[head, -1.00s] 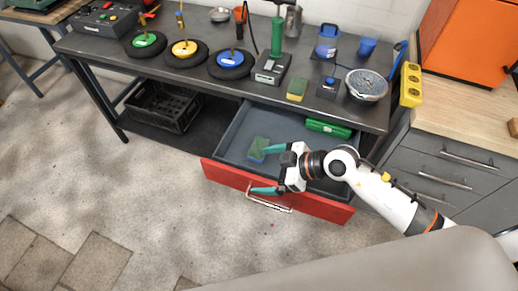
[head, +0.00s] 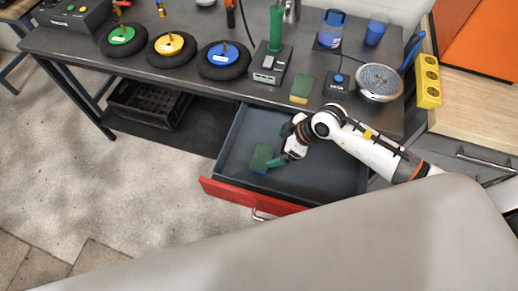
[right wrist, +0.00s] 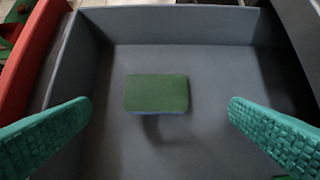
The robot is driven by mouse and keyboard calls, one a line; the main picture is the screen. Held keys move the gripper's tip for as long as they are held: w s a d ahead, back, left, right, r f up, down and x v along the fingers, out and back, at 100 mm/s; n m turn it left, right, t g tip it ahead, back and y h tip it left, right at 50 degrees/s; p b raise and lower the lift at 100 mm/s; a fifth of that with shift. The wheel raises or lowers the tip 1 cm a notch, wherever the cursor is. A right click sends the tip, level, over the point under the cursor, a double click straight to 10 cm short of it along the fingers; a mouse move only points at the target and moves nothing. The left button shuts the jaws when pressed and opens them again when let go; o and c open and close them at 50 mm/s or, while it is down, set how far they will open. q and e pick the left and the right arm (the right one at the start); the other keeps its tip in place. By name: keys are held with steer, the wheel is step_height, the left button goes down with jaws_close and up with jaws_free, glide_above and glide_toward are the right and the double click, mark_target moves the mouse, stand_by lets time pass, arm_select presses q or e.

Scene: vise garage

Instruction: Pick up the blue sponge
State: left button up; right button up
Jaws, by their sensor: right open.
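The blue sponge (head: 261,158) has a green top and a thin blue edge. It lies in the open drawer (head: 232,140), near its front left part. In the right wrist view the sponge (right wrist: 157,93) lies on the bare grey drawer floor, centred between the fingers and apart from both. My right gripper (head: 277,163) is inside the drawer area at the right of the sponge, its teal fingers open and empty. The fingers partly overlap in the head view. My left gripper is not in view.
A green and yellow sponge (head: 301,88) stands on the workbench (head: 180,84) above the drawer. The drawer's red front (head: 250,197) and grey walls enclose the sponge. A black crate (head: 150,103) sits on the lower shelf. The drawer floor around the sponge is clear.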

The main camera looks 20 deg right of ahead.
mark_target(262, 156)
steer(key=x, duration=0.4)
steer(key=shift+s+a, duration=0.15)
steer(key=shift+s, duration=0.2)
steer(key=shift+w+a+f, duration=0.15)
steer(key=shift+f, duration=0.05)
steer(key=x, duration=0.5)
steer(key=shift+d+f, duration=0.15)
steer(key=shift+d, duration=0.05)
steer(key=shift+a+f, duration=0.1)
steer(key=shift+f, duration=0.15)
steer(key=shift+c, duration=0.6)
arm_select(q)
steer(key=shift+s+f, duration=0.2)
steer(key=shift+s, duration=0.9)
arm_select(e)
steer(key=c, duration=0.8)
